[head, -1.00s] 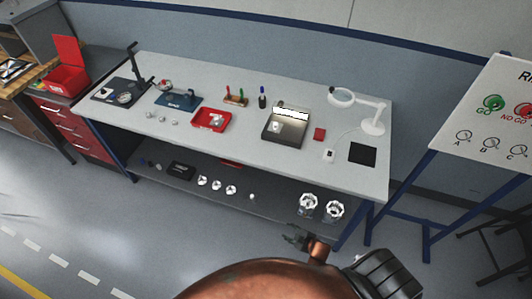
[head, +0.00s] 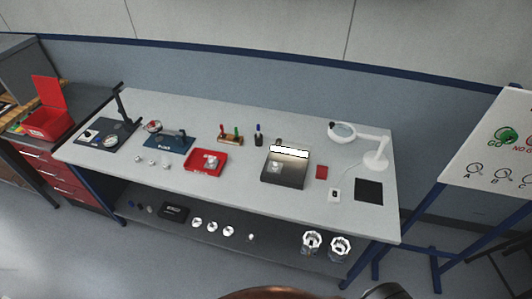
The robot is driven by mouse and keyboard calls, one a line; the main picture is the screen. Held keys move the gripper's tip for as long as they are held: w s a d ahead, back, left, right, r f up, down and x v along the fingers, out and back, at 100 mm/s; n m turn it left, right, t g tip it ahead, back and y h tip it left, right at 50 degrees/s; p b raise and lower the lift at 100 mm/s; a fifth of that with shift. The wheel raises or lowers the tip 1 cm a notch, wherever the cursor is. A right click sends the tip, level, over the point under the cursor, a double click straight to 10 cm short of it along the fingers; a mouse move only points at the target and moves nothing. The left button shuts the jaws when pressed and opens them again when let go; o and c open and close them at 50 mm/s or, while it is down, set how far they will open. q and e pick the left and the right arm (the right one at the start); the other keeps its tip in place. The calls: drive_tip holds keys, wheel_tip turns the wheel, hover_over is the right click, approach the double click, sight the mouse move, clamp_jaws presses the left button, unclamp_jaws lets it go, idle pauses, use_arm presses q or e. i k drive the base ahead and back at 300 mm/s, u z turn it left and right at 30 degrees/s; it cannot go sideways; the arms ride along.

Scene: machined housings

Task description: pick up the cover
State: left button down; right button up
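I cannot tell for sure which thing is the cover. Candidates are small round metallic parts (head: 228,231) in a row on the lower shelf, and two larger ring-shaped metallic parts (head: 340,245) at that shelf's right end. Several small pale parts (head: 152,161) lie on the bench top at left. A red tray (head: 205,168) holds a pale part. A grey box-like device (head: 285,172) with a bright strip stands right of centre. Neither gripper shows; only a copper-coloured piece of my arm is at the bottom edge.
The long bench (head: 240,200) has a magnifier lamp (head: 375,150), a black pad (head: 369,190) and a blue fixture (head: 168,142) on top. A red cabinet (head: 60,180) stands at left, a sign board (head: 495,150) at right. Bare floor lies in front.

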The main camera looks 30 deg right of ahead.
sight(274, 167)
drive_tip(key=i, duration=1.5)
drive_tip(key=z, duration=1.9)
